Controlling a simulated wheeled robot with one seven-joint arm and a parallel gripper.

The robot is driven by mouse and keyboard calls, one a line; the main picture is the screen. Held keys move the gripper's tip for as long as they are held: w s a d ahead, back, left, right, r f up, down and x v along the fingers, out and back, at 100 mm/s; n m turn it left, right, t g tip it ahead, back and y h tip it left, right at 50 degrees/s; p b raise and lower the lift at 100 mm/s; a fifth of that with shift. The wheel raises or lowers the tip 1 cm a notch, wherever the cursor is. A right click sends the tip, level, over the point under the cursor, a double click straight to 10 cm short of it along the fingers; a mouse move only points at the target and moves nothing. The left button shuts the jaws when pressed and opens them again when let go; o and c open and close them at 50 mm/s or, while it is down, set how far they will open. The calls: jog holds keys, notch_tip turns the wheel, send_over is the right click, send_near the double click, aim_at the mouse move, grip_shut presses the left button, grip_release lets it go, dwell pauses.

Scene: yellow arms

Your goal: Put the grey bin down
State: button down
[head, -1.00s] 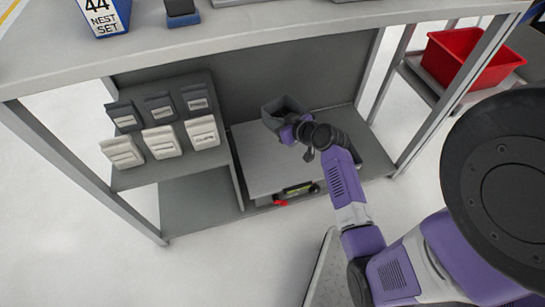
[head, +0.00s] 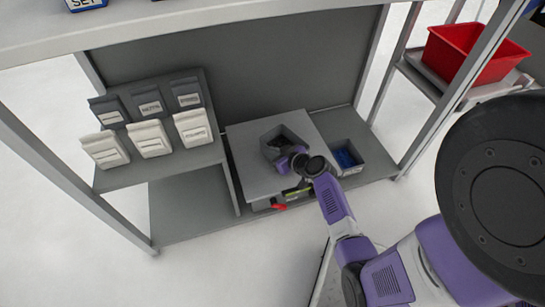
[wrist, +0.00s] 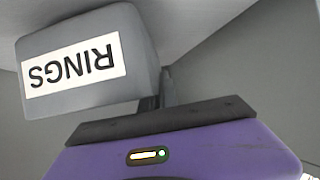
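The grey bin (head: 270,143) is over the light grey raised surface (head: 248,176) on the lower shelf, its open top facing up. In the wrist view the grey bin (wrist: 120,30) fills the upper left, with an upside-down "RINGS" label. My gripper (head: 284,160) is at the bin's front right side. In the wrist view my gripper (wrist: 165,90) shows dark fingers at the bin's lower right edge, apparently shut on its wall. The fingertips are mostly hidden. I cannot tell whether the bin's base touches the surface.
Another grey bin with blue contents (head: 347,157) stands right of the raised surface. A red-ended level (head: 290,196) lies at its front. White and dark labelled bins (head: 150,138) fill the left rack. The tabletop (head: 220,25) overhangs; a red bin (head: 475,52) is at right.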

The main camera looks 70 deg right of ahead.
jog(key=shift+f, duration=0.7)
jog(key=shift+f+b, duration=0.2)
jog(key=shift+b, duration=0.15)
jog(key=c, duration=1.6)
grip_release()
jog(key=shift+c, duration=0.2)
jog(key=shift+r, duration=0.15)
